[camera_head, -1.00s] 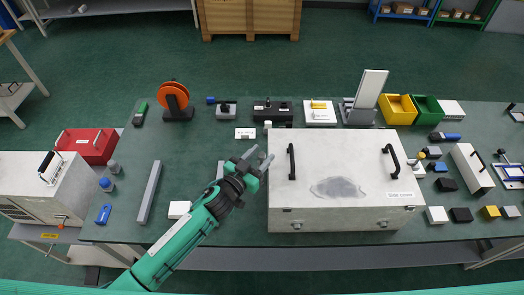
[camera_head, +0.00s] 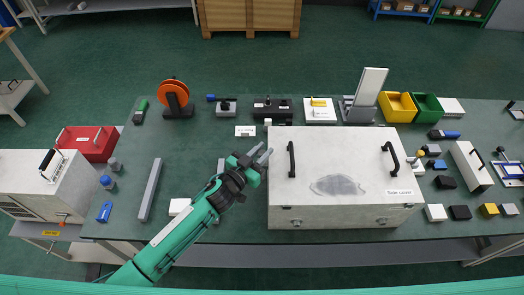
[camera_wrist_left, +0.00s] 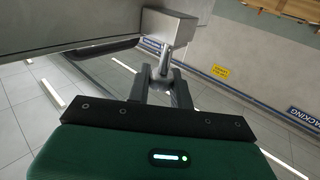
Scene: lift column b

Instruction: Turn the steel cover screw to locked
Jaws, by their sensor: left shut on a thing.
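A large pale steel box (camera_head: 345,165) with two black handles and a grey patch on top stands on the bench. My left gripper (camera_head: 264,150) is at the box's left side, near its back corner. In the left wrist view my left gripper (camera_wrist_left: 162,82) is shut on a small grey metal piece (camera_wrist_left: 164,58). This piece sticks out below a grey block (camera_wrist_left: 168,24); I take it for the cover screw. Its locked or unlocked mark cannot be read. My right gripper is not in view.
A small white label plate (camera_head: 245,131) and a black block (camera_head: 272,109) lie behind the gripper. A long grey bar (camera_head: 150,190) lies to the left. Yellow (camera_head: 397,107) and green (camera_head: 428,108) bins stand at the back right.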

